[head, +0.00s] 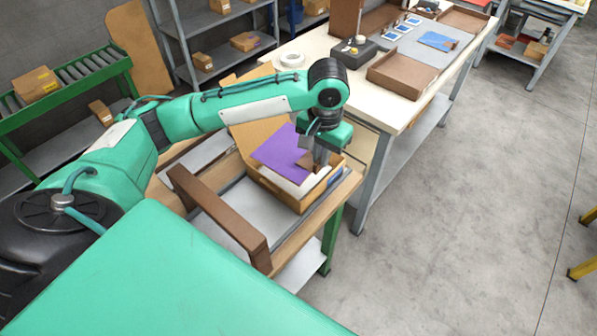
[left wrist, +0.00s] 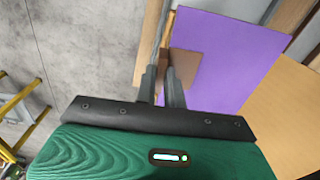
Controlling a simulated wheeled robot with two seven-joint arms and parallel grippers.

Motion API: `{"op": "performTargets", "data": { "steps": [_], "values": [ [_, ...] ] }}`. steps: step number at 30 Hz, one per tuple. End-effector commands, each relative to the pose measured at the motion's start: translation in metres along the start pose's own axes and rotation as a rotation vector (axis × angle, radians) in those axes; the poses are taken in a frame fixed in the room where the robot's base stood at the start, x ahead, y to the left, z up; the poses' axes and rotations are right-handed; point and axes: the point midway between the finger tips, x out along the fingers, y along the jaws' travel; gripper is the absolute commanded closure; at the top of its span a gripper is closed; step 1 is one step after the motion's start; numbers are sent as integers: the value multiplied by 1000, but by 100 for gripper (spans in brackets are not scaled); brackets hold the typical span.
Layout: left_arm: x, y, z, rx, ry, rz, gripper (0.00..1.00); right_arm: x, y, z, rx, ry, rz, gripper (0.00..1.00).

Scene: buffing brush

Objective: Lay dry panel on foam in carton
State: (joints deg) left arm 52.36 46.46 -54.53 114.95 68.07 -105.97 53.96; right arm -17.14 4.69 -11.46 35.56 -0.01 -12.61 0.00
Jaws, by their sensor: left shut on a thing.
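The purple panel (head: 278,153) is over the open cardboard carton (head: 272,190) on the cart. My left gripper (head: 319,160) points down at the panel's right edge, by a brown tab, and is shut on the panel there. In the left wrist view the fingers (left wrist: 162,88) close at the panel's edge beside the brown tab (left wrist: 185,65), and the purple face (left wrist: 225,50) spreads to the right. White foam (head: 306,184) shows in the carton below the panel's near edge. I cannot tell whether the panel touches it. My right gripper is not in view.
A raised carton flap (head: 252,131) stands behind the panel. A brown rail (head: 218,215) runs along the cart's near side. The workbench behind holds a brown tray (head: 401,75), a blue panel (head: 437,41) and a tape roll (head: 292,59).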

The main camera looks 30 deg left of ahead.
Motion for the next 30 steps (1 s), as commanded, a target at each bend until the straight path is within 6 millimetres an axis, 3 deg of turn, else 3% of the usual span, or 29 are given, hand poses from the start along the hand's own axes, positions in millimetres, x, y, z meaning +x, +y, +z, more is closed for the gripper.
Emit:
{"op": "performTargets", "data": {
  "steps": [3, 6, 10, 24, 30],
  "values": [
    [-25, -20, -30, 33, 0, 4, 100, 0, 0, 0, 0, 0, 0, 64],
    [-41, -32, -44, 61, -6, 12, 100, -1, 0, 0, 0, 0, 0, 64],
    [-40, -38, -51, 79, -14, 16, 100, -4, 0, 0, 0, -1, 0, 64],
    [78, -36, -49, 79, -15, 15, 100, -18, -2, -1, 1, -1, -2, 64],
    [105, -36, -49, 81, -12, 15, 100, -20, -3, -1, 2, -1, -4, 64]
  ]
}}
